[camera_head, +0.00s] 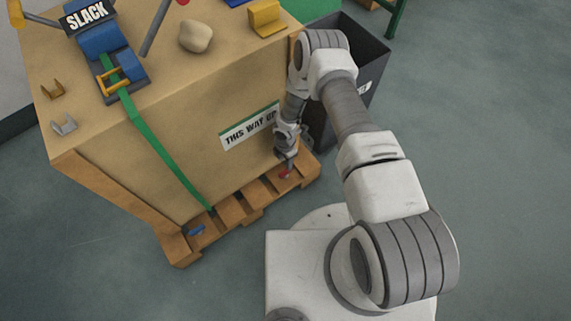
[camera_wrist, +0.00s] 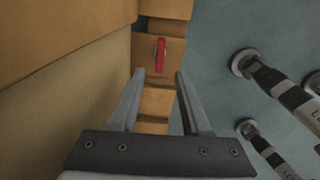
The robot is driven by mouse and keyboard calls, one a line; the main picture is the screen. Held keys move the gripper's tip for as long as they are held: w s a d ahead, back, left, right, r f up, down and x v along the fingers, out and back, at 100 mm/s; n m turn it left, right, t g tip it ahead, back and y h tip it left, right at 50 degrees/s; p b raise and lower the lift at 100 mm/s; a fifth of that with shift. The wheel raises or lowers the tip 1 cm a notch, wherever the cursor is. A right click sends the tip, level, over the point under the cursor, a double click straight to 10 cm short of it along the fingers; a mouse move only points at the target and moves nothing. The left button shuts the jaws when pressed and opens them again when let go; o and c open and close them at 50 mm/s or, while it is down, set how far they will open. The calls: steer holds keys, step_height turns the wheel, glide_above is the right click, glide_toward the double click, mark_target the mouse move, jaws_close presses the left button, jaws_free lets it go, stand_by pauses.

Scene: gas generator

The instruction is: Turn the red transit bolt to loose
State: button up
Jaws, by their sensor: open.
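The red transit bolt (camera_head: 285,174) is at the near right corner of the wooden pallet under the crate. In the wrist view its red handle (camera_wrist: 161,55) stands out from the pallet (camera_wrist: 157,101) as a narrow upright bar. My gripper (camera_head: 288,163) is close above the bolt in the head view. In the wrist view my gripper (camera_wrist: 160,73) is open, with its two fingers apart and nothing between them. The red handle shows beyond the fingertips, in line with the gap. Contact between fingers and handle cannot be told.
The large crate (camera_head: 190,135) stands close beside my gripper. A green strap (camera_head: 160,150) runs down its front from a blue ratchet marked SLACK. A dark bin (camera_head: 352,65) is behind my arm. Striped posts (camera_wrist: 275,85) stand at right in the wrist view. Floor in front is clear.

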step_height(320, 180, up, 10)
steer(key=p, duration=0.2)
steer(key=shift+f+p, duration=0.2)
steer(key=shift+p, duration=0.15)
